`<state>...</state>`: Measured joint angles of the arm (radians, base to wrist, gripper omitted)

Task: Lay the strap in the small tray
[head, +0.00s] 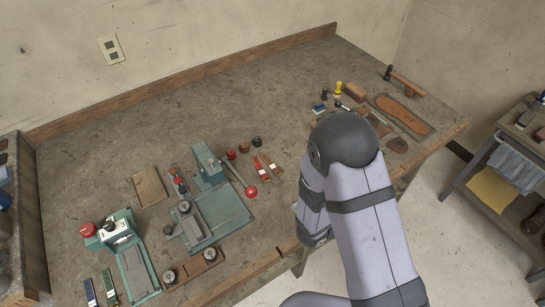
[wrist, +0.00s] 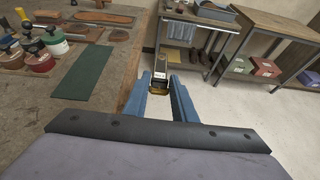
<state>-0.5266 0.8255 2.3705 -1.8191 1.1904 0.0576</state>
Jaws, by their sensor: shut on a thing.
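My gripper (wrist: 160,98) shows in the wrist view with its two blue fingers closed on a small dark piece with a pale label and a yellowish-brown end (wrist: 159,84). It looks like the strap, seen nearly end-on, so its length is hard to tell. The piece is held up near the bench edge, with floor behind it. In the head view my arm hides the fingers and the held piece. A shallow brown tray (head: 149,187), probably the small tray, lies flat on the bench left of the green press (head: 210,205). It looks empty.
Labelled red straps (head: 266,165) lie right of the press lever. Blue (head: 90,292) and green (head: 109,287) strips lie at front left beside another green machine (head: 135,265). A wooden holder (head: 195,268) sits at the bench front. Tools and a sole board (head: 402,116) occupy the right end.

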